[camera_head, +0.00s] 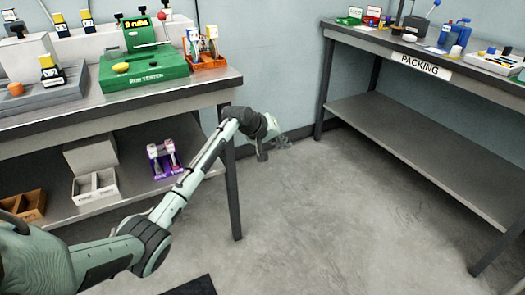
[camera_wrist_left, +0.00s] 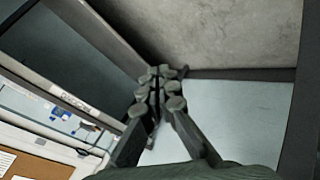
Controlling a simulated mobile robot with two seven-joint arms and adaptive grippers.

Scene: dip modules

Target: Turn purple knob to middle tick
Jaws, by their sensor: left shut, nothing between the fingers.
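I cannot make out a purple knob or its middle tick in either view. The only purple thing I see is a small purple holder (camera_head: 160,168) with two pale upright items, on the lower shelf of the left bench. My left gripper (camera_head: 284,142) is over open floor, between the left bench and the packing table, apart from everything. In the left wrist view its fingers (camera_wrist_left: 158,88) are together with nothing between them. My right gripper is in neither view.
The left bench (camera_head: 215,82) bears a green tester (camera_head: 145,74) and an orange rack (camera_head: 208,64). Its leg (camera_head: 229,185) stands close behind my left arm. The packing table (camera_head: 455,77) is at the right, with a lower shelf (camera_head: 420,145). The grey floor between is clear.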

